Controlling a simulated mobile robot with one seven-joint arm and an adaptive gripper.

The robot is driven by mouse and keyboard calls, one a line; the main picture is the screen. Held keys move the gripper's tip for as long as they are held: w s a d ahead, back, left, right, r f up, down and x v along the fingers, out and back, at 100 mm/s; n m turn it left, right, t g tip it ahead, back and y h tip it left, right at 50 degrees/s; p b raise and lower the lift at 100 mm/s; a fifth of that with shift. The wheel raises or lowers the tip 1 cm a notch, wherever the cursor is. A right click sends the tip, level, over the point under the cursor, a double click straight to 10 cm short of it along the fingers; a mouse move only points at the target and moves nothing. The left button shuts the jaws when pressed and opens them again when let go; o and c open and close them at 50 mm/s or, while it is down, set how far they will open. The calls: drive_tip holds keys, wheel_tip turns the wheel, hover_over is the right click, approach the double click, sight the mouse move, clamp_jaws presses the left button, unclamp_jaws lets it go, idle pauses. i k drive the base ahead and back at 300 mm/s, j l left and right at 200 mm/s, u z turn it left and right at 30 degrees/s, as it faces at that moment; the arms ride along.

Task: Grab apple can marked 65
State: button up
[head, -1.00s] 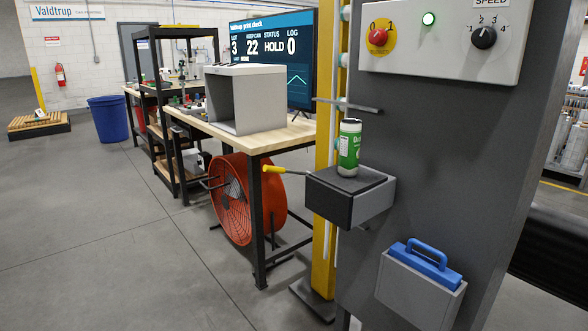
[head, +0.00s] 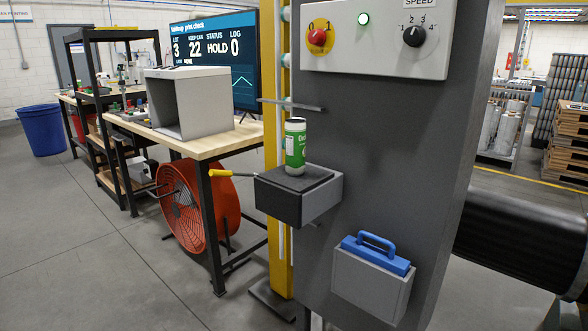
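A green and white can (head: 296,147) stands upright on the black top of a small grey box shelf (head: 319,204) fixed to the machine. Its label is too small to read in full, and I cannot make out a number 65 or an apple on it. No other can is clear enough to identify. My gripper is not in view.
A dark grey machine panel (head: 383,154) stands close on the right, with a black cylinder (head: 520,235) beside it. A yellow lever (head: 232,174) sticks out left of the shelf. A workbench (head: 203,143) carries an open grey box (head: 200,100).

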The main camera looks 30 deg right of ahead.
sight(295, 127)
drive_tip(key=i+l, duration=0.2)
drive_tip(key=i, duration=0.2)
drive_tip(key=i+z, duration=0.15)
drive_tip(key=z, duration=0.9)
drive_tip(key=i+j+z, duration=0.15)
drive_tip(key=z, duration=0.15)
drive_tip(key=i+j+z, duration=0.15)
drive_tip(key=j+z, duration=0.15)
drive_tip(key=j, duration=0.1)
